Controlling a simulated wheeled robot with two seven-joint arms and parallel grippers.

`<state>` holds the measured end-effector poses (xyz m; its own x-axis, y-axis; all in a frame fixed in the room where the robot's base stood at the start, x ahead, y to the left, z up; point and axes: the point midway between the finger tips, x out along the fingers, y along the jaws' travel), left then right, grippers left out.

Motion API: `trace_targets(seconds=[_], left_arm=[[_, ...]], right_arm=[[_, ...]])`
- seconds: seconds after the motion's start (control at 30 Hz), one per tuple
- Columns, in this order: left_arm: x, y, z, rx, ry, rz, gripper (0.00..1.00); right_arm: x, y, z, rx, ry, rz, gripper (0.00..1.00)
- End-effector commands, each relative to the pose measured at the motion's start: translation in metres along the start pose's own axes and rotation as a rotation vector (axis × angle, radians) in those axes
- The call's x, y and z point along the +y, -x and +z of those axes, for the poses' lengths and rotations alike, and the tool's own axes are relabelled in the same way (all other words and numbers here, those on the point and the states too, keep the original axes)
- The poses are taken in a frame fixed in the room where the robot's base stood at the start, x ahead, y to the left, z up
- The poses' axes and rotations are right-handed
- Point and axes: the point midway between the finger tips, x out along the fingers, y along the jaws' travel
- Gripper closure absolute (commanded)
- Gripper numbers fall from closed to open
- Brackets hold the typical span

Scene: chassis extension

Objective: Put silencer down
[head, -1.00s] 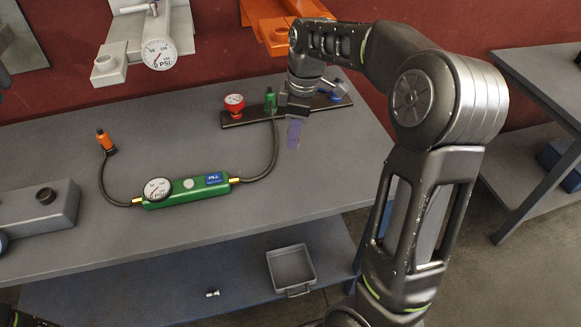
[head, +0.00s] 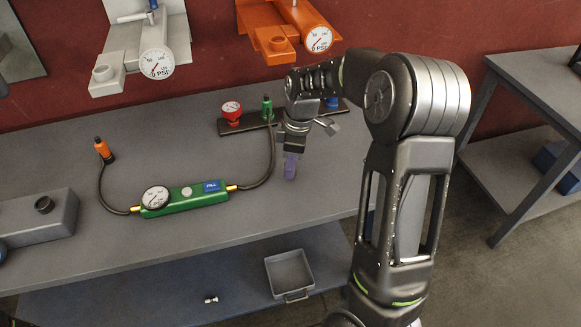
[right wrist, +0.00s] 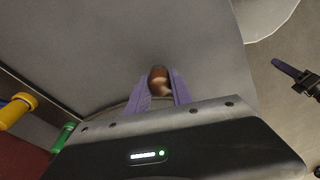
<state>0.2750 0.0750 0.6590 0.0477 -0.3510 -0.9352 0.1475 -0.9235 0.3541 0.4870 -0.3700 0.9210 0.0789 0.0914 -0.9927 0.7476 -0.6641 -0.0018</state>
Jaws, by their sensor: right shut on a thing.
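The silencer (right wrist: 159,80) shows in the right wrist view as a small brown, shiny rounded piece between two purple fingertips. My right gripper (head: 291,170) points down over the right part of the grey workbench (head: 330,185), right of the hose. It is shut on the silencer, which is not clearly visible in the head view. I cannot tell whether the silencer touches the bench. A purple finger on a dark gripper, seemingly my left gripper (right wrist: 292,72), shows at the right of the right wrist view. Its opening cannot be made out.
A green gauge unit (head: 186,199) with black hoses lies left of the gripper. A grey tray (head: 290,272) is on the lower shelf. The bench surface around the gripper is clear.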

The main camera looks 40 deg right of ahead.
Motion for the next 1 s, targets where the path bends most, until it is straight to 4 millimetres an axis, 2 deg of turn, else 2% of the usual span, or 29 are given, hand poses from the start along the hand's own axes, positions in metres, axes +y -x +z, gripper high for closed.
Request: trace_targets(seconds=[0.13, 0.53, 0.57, 0.8, 1.0], left_arm=[[0.001, 0.003, 0.0, -0.001, 0.001, -0.001, 0.63], [-0.001, -0.002, 0.0, 0.0, 0.0, 0.0, 0.63], [0.0, 0.0, 0.0, 0.0, 0.0, 0.0, 0.63], [0.0, 0.0, 0.0, 0.0, 0.0, 0.0, 0.63], [0.0, 0.0, 0.0, 0.0, 0.0, 0.0, 0.63]], right_arm=[[0.0, -0.016, 0.002, 0.0, -0.001, -0.001, 1.0], [0.0, -0.023, 0.003, 0.0, -0.001, 0.001, 1.0], [0.0, -0.021, 0.003, 0.0, 0.0, 0.001, 0.71], [0.0, -0.021, 0.003, 0.0, 0.0, 0.001, 0.52], [0.0, -0.02, 0.003, 0.0, 0.0, 0.001, 0.52]])
